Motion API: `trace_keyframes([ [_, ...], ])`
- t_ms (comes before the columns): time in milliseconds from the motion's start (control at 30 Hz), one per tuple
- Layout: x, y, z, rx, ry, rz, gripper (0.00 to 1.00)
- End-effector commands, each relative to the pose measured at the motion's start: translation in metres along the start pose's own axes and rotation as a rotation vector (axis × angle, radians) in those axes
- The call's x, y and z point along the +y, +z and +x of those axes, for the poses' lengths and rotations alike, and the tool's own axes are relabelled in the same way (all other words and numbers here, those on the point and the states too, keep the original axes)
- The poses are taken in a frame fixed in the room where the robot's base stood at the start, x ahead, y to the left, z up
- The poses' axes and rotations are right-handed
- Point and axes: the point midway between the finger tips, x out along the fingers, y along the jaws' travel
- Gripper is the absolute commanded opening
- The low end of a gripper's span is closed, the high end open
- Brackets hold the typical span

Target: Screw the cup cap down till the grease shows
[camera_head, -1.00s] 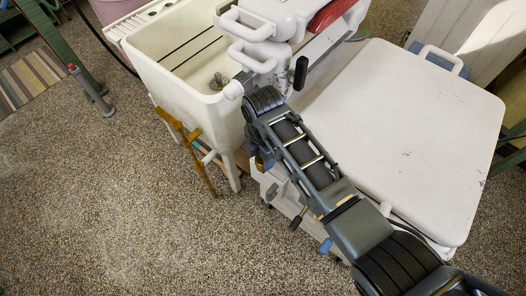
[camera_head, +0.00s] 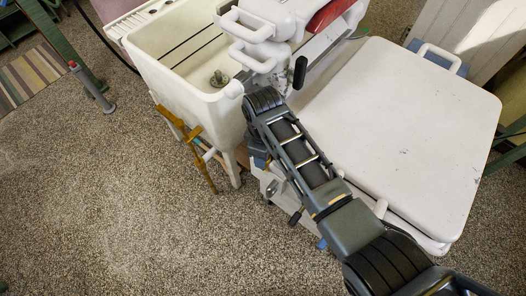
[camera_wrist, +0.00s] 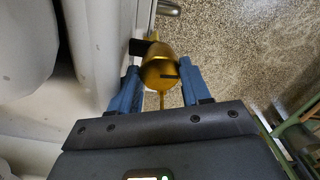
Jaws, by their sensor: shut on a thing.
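The cup cap (camera_wrist: 158,70) is a shiny gold, rounded piece in the wrist view. A dark mark shows on its side, and a thin gold stem runs from it toward the palm. The blue fingers of my gripper (camera_wrist: 160,78) stand on either side of it and are shut on it. A dark block sits just beyond the cap at the upper left. I cannot make out any grease or the cap's thread. In the head view my arm's end hides the cap, beside the white washer lid (camera_head: 415,125).
A cream tub (camera_head: 185,75) with a drain piece (camera_head: 218,79) stands to the left. The wringer head (camera_head: 262,35), with a black-handled lever (camera_head: 300,72), is above my arm's end. Speckled floor lies open at lower left.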

Motion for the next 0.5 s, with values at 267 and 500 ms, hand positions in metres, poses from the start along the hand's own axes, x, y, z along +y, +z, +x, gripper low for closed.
trace_keyframes([
  [267,0.0,-0.0001,-0.0004,0.0,0.0,0.178,0.17],
  [500,0.0002,0.0002,-0.0005,0.0,0.0,0.259,0.17],
])
